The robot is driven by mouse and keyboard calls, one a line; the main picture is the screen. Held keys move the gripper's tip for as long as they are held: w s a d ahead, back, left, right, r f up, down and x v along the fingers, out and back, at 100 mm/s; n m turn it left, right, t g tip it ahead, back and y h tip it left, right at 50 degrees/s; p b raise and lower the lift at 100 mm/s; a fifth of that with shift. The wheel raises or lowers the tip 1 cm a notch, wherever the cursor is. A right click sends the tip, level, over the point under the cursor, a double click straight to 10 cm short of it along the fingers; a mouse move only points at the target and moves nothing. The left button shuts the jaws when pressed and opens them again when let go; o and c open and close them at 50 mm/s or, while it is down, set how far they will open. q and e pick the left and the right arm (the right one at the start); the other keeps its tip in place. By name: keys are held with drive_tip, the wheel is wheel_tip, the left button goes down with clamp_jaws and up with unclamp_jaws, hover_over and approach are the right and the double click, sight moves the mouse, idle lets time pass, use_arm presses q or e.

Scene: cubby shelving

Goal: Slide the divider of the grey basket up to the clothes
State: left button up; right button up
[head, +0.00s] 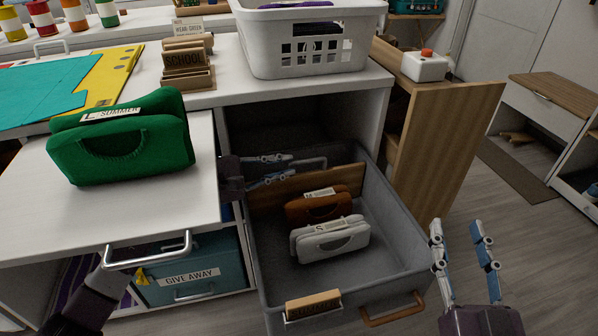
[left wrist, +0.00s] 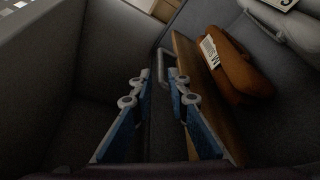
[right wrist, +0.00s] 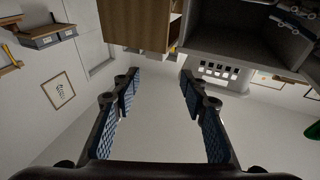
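The grey basket (head: 405,222) is pulled out of the shelving. Its wooden divider (head: 268,194) stands upright across it, with a metal handle (head: 310,163) on the rear side. A folded brown garment (head: 318,208) lies just in front of the divider, and a folded white one (head: 330,243) lies in front of that. My left gripper (head: 290,168) is open behind the divider at the handle. In the left wrist view the handle (left wrist: 162,66) is just beyond the fingertips, near the right finger; contact is unclear. My right gripper (head: 460,236) is open and empty, right of the basket.
A white laundry basket (head: 310,62) stands on the counter above. A green SUMMER bundle (head: 125,145) lies on the left surface, above a teal GIVE AWAY box (head: 190,270). A wooden panel (head: 432,140) stands behind right. Floor right of the grey basket is clear.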

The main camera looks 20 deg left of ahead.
sight(302, 162)
use_arm(q)
drive_tip(key=x, duration=0.7)
drive_tip(key=shift+s+b, duration=0.1)
drive_tip(key=shift+b, duration=0.25)
drive_tip(key=shift+w+d+f, duration=0.1)
drive_tip(key=shift+w+d, duration=0.2)
drive_tip(key=shift+w, duration=0.05)
use_arm(e)
drive_tip(key=r+t, duration=0.1)
drive_tip(key=r, duration=0.1)
drive_tip(key=s+r+t+y, duration=0.1)
drive_tip(key=r, duration=0.1)
drive_tip(key=shift+s+r+t, duration=0.2)
drive_tip(key=shift+r+t, duration=0.1)
drive_tip(key=shift+r, duration=0.1)
use_arm(q)
clamp_jaws()
